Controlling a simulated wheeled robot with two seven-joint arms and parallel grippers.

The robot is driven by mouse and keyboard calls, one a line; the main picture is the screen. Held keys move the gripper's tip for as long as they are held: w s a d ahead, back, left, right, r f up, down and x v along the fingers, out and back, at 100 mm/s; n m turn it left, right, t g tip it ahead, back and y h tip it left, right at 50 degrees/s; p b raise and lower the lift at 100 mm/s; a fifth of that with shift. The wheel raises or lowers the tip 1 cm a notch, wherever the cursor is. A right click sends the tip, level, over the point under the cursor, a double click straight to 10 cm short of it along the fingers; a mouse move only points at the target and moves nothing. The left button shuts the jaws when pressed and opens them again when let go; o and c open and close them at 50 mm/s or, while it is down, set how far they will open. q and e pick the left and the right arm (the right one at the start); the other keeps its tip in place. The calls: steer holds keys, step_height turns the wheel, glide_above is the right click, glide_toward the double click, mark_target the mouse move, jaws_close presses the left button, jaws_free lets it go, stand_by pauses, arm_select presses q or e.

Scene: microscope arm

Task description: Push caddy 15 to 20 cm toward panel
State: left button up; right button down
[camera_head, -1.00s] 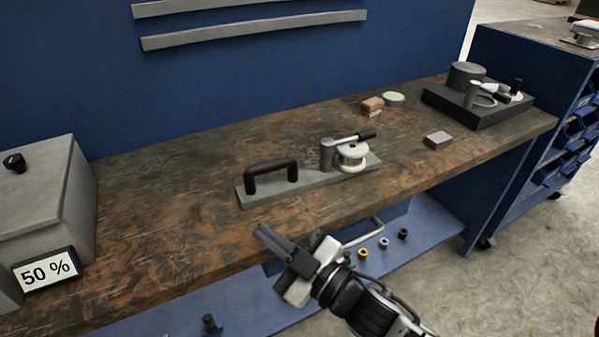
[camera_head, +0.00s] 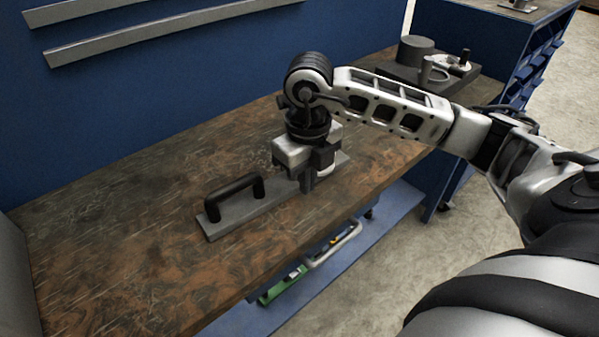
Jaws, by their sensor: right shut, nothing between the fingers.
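The caddy (camera_head: 263,205) looks like a flat grey bar on the wooden bench, with a black arched handle (camera_head: 231,190) at its left end. A white and metal round fitting (camera_head: 325,172) at its right end is mostly hidden behind my right gripper. My right gripper (camera_head: 308,184) points down at the caddy's right half, beside that fitting. It is shut and holds nothing; I cannot tell whether its tips touch the caddy. The blue panel (camera_head: 190,95) stands behind the bench. My left gripper is out of view.
The worn bench top (camera_head: 110,225) is clear left of the caddy and between it and the panel. A dark stand with a metal cylinder (camera_head: 415,50) sits at the back right. My right arm hides part of the bench. A grey box edge (camera_head: 14,285) shows at far left.

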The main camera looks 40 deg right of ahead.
mark_target(293, 204)
step_height(293, 204, down, 7)
steer(key=shift+w+a+f+p, duration=0.1)
steer(key=shift+p, duration=0.3)
steer(key=w, duration=0.2)
steer(key=shift+w+a+r+p, duration=0.1)
steer(key=shift+w+r+p, duration=0.1)
steer(key=shift+w+p, duration=0.2)
steer(key=shift+w+f, duration=0.1)
steer(key=shift+w, duration=0.45)
